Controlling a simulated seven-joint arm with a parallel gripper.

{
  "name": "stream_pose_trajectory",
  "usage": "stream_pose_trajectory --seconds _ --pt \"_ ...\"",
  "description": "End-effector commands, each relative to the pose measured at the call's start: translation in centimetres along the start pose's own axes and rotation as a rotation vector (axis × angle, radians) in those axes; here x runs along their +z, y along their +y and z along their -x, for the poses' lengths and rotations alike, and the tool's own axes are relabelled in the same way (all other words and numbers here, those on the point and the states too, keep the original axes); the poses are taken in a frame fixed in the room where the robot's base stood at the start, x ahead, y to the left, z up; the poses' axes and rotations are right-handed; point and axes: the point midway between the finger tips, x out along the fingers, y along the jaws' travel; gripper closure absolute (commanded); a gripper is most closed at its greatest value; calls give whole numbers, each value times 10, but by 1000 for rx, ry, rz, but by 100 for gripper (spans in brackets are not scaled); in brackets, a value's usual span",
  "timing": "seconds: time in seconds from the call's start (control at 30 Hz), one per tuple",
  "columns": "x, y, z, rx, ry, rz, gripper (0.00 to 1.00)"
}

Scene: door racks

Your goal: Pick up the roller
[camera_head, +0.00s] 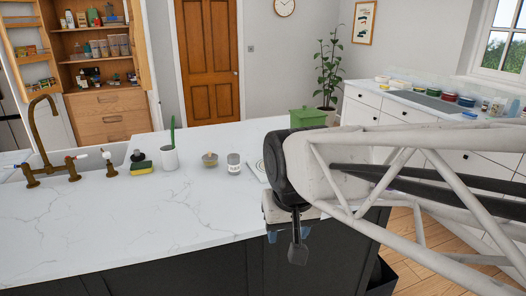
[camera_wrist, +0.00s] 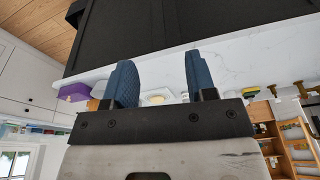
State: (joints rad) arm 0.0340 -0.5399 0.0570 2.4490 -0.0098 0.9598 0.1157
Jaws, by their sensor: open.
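My gripper (camera_head: 287,235) hangs beyond the front edge of the island counter (camera_head: 110,215), with its blue fingers spread apart. In the wrist view, which looks upside down, my gripper (camera_wrist: 160,65) is open with nothing between its fingers. I cannot clearly make out a roller in either view. A small tan-orange thing (camera_wrist: 93,104) shows beside the left finger, too hidden to name. My arm covers part of the counter's right end in the head view.
A brass tap (camera_head: 45,140) is at left. A purple box (camera_wrist: 73,92) shows in the wrist view.

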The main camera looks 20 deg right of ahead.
Motion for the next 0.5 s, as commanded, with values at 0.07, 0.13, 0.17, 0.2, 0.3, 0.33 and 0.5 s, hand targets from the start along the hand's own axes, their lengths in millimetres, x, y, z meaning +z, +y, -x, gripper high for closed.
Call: stream_pose_trajectory --seconds 0.07,0.13,0.17,0.2,0.3,0.33,0.5 --pt "-20 1 4 3 -6 -40 49" --pt "-37 2 8 5 -10 -77 49" --pt "-45 3 9 6 -12 -93 49" --pt "-54 4 11 7 -15 -115 49" --pt "-79 7 14 11 -22 -168 49" --pt "-86 7 15 12 -24 -185 49" --pt "-128 13 18 18 -34 -275 49"
